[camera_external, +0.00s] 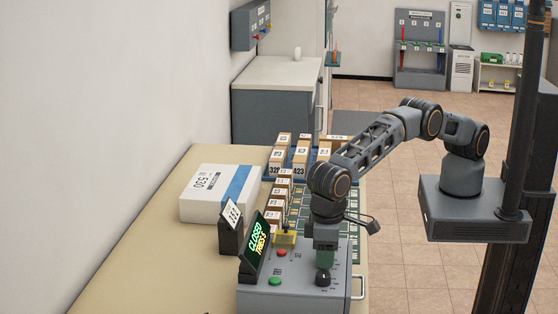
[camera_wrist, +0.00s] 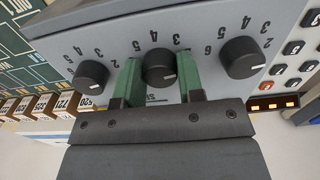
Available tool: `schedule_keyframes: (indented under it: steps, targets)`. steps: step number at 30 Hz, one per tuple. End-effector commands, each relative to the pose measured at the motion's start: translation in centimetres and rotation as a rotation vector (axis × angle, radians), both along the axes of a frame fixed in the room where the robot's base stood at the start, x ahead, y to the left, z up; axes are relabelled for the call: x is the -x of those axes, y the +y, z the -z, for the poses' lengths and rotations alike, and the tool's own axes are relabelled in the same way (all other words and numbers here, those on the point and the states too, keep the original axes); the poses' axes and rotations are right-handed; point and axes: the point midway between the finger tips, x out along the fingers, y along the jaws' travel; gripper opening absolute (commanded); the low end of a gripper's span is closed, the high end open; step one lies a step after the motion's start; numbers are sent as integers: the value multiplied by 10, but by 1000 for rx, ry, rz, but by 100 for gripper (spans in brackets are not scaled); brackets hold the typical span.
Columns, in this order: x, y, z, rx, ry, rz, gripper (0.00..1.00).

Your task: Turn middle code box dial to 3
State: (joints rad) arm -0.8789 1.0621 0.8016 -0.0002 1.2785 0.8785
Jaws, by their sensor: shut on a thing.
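The grey code box (camera_external: 338,265) stands on the near end of the counter, with a sloped display reading "CLOSED" (camera_external: 258,240). In the wrist view its panel carries three black dials in a row: a left dial (camera_wrist: 91,77), the middle dial (camera_wrist: 160,66) and a right dial (camera_wrist: 243,57). My gripper (camera_wrist: 160,80) has its green fingers on either side of the middle dial, shut on it. The middle dial's white mark is at its lower right in the wrist view, away from the 3 printed above it. In the external view my gripper (camera_external: 325,258) points down at the box.
A white parcel marked 530 (camera_external: 205,192) and a small card on a dark stand (camera_external: 231,228) are left of the box. Several numbered small boxes (camera_external: 283,190) stand behind it. Red and green buttons (camera_external: 275,281) are on the box top. A keypad (camera_wrist: 293,47) borders the right dial.

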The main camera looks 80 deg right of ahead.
Motion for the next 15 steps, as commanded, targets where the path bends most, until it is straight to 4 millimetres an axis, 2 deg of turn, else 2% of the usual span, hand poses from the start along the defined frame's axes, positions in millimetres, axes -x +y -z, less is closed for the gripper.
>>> schedule_keyframes:
  steps: [1,6,15]
  targets:
    - [0,0,0,-1,0,0,25]
    - [0,0,0,-1,-1,0,12]
    - [0,0,-1,-1,-1,-67,12]
